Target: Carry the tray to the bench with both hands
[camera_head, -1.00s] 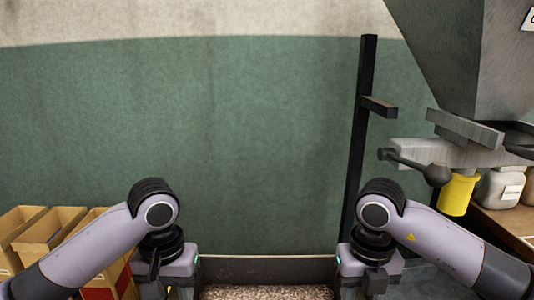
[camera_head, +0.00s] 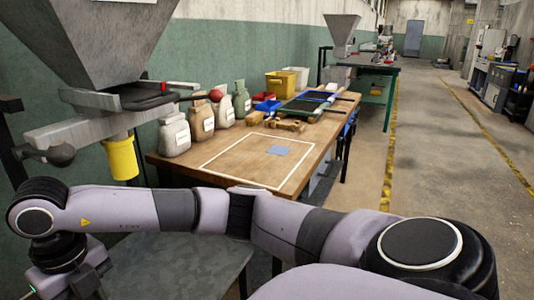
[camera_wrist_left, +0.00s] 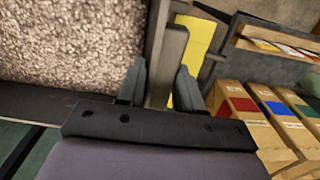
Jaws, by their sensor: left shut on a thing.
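The tray shows only in the left wrist view, where a piece of its grey edge (camera_wrist_left: 165,70) lies between the fingers of my left gripper (camera_wrist_left: 162,82). The gripper is shut on this edge. Pale, grainy grain (camera_wrist_left: 70,40) fills the tray on the left of that view. The tray is outside the head view. The wooden bench (camera_head: 225,148) stands in the middle of the head view, with a white outlined rectangle on its top. My right arm crosses the lower part of the head view; its wrist is at lower left, and its jaws are out of sight.
A grey hopper (camera_head: 85,40) with a yellow cylinder (camera_head: 122,158) stands left.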

